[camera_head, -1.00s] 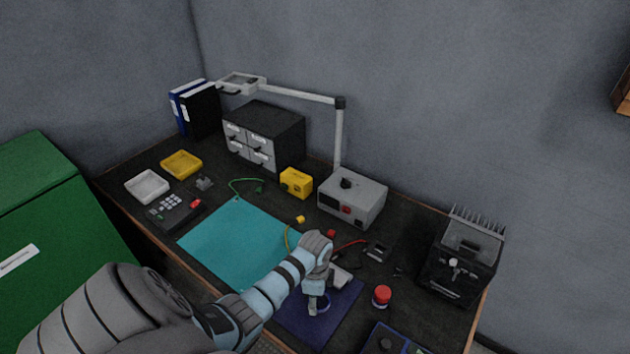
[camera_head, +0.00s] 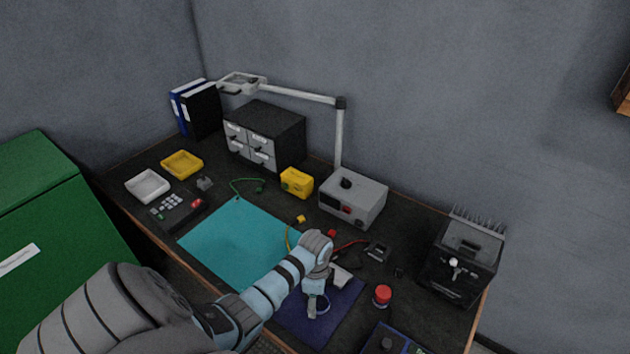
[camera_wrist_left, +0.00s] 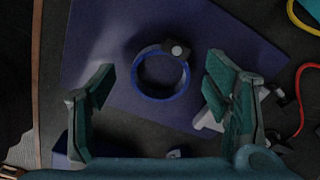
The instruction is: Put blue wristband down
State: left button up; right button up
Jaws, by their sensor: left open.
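The blue wristband (camera_wrist_left: 158,92) is a blue ring with a dark block and a pale round stud on its rim. It lies on the dark blue mat (camera_wrist_left: 95,45), which also shows in the head view (camera_head: 340,318). My left gripper (camera_wrist_left: 158,88) is open, with one finger on each side of the wristband and clear space between each finger and the ring. In the head view my left gripper (camera_head: 318,304) is over the mat, and the wristband is mostly hidden behind it. My right gripper is in neither view.
A teal mat (camera_head: 235,240) lies left of the dark blue mat. A red-topped jar (camera_head: 382,295) and a black device (camera_head: 460,265) stand to the right. A grey box (camera_head: 352,200) and yellow box (camera_head: 297,182) stand behind. Red and yellow cables lie near the gripper.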

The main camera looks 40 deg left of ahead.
aim_at(321, 304)
pick_arm(q)
notch_tip(321, 304, up, 10)
jog(key=p, duration=0.3)
jog(key=shift+r, duration=0.15)
jog(key=shift+c, duration=0.2)
jog(key=shift+d+r+m, duration=0.1)
jog(key=shift+r+m, duration=0.2)
jog(key=shift+r, duration=0.05)
jog(key=shift+c, duration=1.1)
jog(key=f+m+b, duration=0.2)
jog(key=f+m, duration=0.1)
jog(key=f, duration=0.1)
jog(key=f+m+b, duration=0.2)
jog(key=f+m, duration=0.2)
jog(key=f+m+b, duration=0.2)
jog(key=f+m, duration=0.1)
jog(key=f, duration=0.1)
jog(key=shift+w+d+f+m+b, duration=0.25)
jog(key=shift+w+f+m+b, duration=0.05)
jog(key=shift+w+m, duration=0.1)
jog(key=shift+r, duration=0.1)
jog(key=c, duration=0.7)
